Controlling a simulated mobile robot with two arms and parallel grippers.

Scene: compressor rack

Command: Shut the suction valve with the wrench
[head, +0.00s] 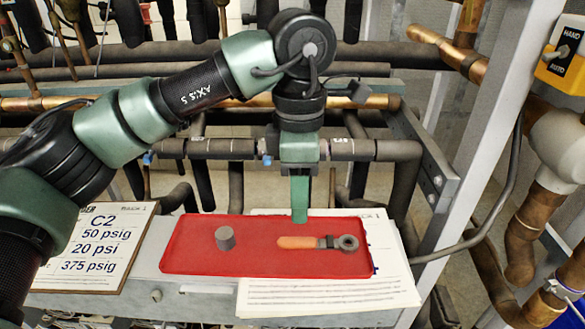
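The wrench (298,242) lies flat in a red tray (190,262), with its orange handle to the left and its dark ring-shaped head to the right. A small grey cylinder (226,239) stands in the tray, left of the handle. My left gripper (300,217) points down, and its green fingertips appear over the tray's back edge, behind the wrench handle in the picture. Its fingers show edge-on as one strip, so I cannot tell its opening. Nothing shows held in it. I cannot pick out the suction valve for sure among the pipes. My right gripper is out of view.
White papers (330,293) lie under the tray. A clipboard (95,245) with pressure figures lies at the left. Dark insulated and copper pipes (375,101) run behind. A grey upright post (480,130) and a yellow HAND/AUTO switch box (564,60) stand at the right.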

